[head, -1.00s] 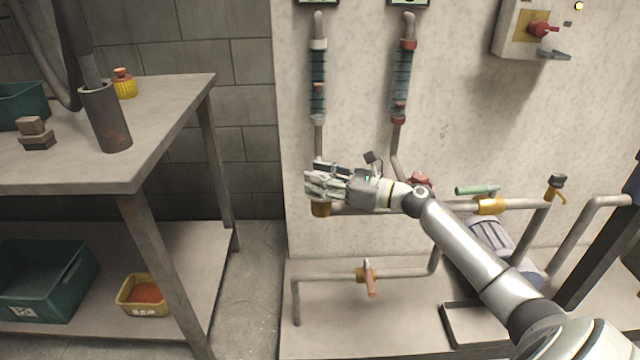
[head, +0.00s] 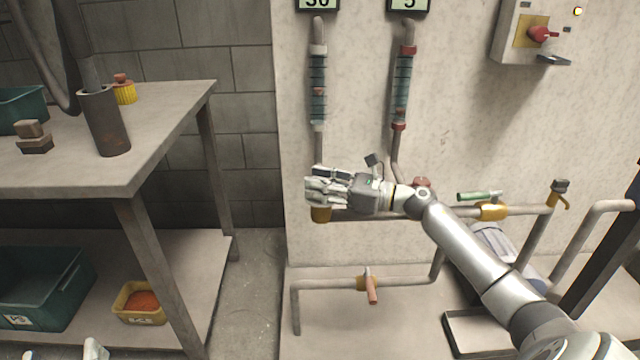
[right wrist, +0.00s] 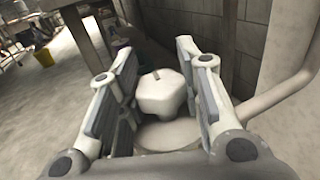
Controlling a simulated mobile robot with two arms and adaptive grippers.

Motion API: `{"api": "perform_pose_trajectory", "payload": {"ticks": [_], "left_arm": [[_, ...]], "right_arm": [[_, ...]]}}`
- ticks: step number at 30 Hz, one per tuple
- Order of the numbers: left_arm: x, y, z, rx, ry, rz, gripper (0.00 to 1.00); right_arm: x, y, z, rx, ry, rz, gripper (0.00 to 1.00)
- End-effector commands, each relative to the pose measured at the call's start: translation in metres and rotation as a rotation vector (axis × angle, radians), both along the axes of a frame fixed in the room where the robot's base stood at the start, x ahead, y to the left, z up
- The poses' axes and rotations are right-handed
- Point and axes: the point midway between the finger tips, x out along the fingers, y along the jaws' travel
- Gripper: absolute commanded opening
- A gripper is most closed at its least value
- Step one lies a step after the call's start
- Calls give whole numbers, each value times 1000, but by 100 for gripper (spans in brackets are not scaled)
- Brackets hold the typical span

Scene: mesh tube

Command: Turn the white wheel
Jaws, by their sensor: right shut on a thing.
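The white wheel (right wrist: 160,95) shows in the right wrist view as a pale lobed knob between my fingers, above a round pale base. My right gripper (right wrist: 165,92) is shut on it, one finger on each side. In the head view my right gripper (head: 322,187) reaches left to the pipe end below the left sight tube, and its fingers and hand hide the wheel. White pieces of my left gripper (head: 95,349) just show at the bottom left edge; most of it is out of frame.
Two sight tubes (head: 318,90) (head: 401,88) hang under displays cut by the top edge. A red wheel (head: 421,184) is partly behind my right arm. A workbench (head: 165,110) stands left.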

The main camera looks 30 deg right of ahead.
Motion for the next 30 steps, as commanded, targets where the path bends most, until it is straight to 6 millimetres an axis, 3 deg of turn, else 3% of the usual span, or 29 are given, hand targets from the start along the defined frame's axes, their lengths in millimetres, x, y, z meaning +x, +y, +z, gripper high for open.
{"api": "perform_pose_trajectory", "payload": {"ticks": [1, 6, 19, 30], "left_arm": [[0, 0, 0, 0, 0, 0, 56], [0, 0, 0, 0, 1, 0, 56], [0, 0, 0, -1, 1, 0, 56], [0, 0, 0, 0, 1, 0, 56]], "right_arm": [[0, 0, 0, 0, 0, -1, 34], [0, 0, 0, 0, 0, -1, 56], [-4, -4, 0, 0, 0, -2, 56], [-49, -37, -2, -1, 3, -2, 56]]}}
